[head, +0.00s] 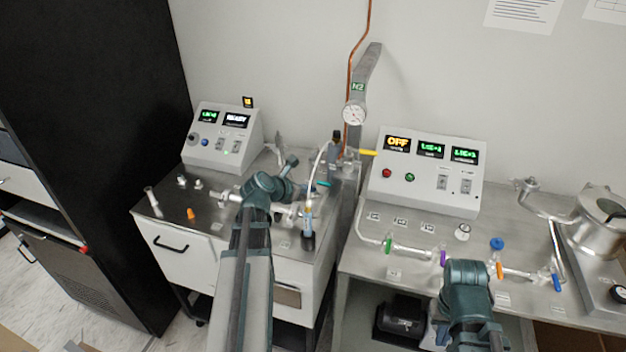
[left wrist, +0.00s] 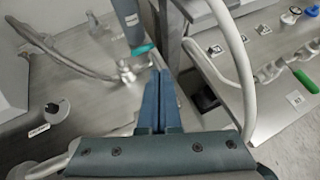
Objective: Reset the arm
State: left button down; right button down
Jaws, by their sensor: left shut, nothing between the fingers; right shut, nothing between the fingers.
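My left arm (head: 250,235) reaches up from the bottom of the head view to the left bench. It bends near the pipe fittings by the bench's right edge. In the left wrist view, my left gripper (left wrist: 158,85) has its two dark blue fingers together with nothing between them. Its tips are near metal piping and a teal ring (left wrist: 143,50); I cannot tell whether they touch. My right arm (head: 467,290) is at the lower right, in front of the right bench's glass line. My right gripper is shut and empty, its fingers mostly hidden by the arm.
A control box (head: 222,137) stands on the left bench, and a larger one (head: 425,175) reading OFF on the right bench. A post with a gauge (head: 355,114) rises between the benches. A glass line (head: 410,249) with coloured valves and a metal vessel (head: 598,232) fill the right bench.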

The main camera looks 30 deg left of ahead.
pick_arm(q)
jog(key=shift+s+d+r+p, duration=0.15)
jog(key=shift+s+r+p, duration=0.1)
jog(key=shift+s+r, duration=0.3)
jog(key=shift+s+d+r+p, duration=0.2)
jog(key=shift+s+r, duration=0.1)
jog(key=shift+s, duration=0.4)
